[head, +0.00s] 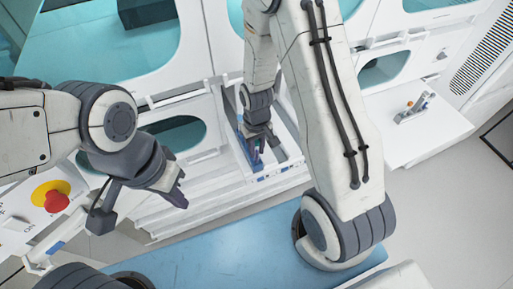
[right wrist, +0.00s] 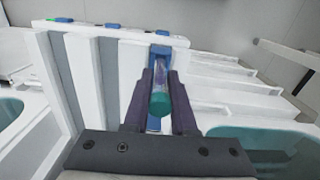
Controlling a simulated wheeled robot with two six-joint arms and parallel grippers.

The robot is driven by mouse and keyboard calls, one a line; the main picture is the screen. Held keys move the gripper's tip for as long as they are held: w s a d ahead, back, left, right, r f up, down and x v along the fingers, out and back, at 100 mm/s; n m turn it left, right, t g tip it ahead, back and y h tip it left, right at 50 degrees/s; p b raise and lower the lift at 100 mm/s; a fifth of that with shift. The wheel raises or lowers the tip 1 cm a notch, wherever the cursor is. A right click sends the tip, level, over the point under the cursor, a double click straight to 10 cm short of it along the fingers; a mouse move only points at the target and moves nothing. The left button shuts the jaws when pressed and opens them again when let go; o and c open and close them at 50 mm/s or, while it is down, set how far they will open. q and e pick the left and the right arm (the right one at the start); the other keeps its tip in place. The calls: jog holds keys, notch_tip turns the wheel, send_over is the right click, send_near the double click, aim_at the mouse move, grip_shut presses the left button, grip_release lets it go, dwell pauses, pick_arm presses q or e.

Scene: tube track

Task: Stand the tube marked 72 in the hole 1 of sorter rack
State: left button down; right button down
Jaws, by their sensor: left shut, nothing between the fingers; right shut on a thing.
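My right gripper (head: 258,150) points down over a white slotted frame in the middle of the head view. In the right wrist view this gripper (right wrist: 161,95) is shut on a slim clear tube with a teal end (right wrist: 161,104). No marking is readable on the tube. My left gripper (head: 180,192) is shut and empty, left of the frame. I cannot make out which part is the sorter rack or its hole 1.
White divider walls (right wrist: 110,75) run beside the held tube, with small blue pieces (right wrist: 112,26) on their far edge. A blue surface (head: 225,245) lies in front. A red emergency button (head: 56,201) is at left. A white shelf (head: 425,132) with a small device is at right.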

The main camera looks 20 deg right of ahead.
jog(key=shift+f+b, duration=0.35)
jog(key=shift+f, duration=0.2)
jog(key=shift+f+b, duration=0.35)
jog(key=shift+f, duration=0.15)
jog(key=c, duration=0.7)
grip_release()
jog(key=shift+o, duration=0.2)
jog(key=shift+r, duration=0.1)
notch_tip(320, 180, up, 10)
jog(key=shift+r+b, duration=0.2)
jog(key=shift+b, duration=0.1)
dwell(0.5)
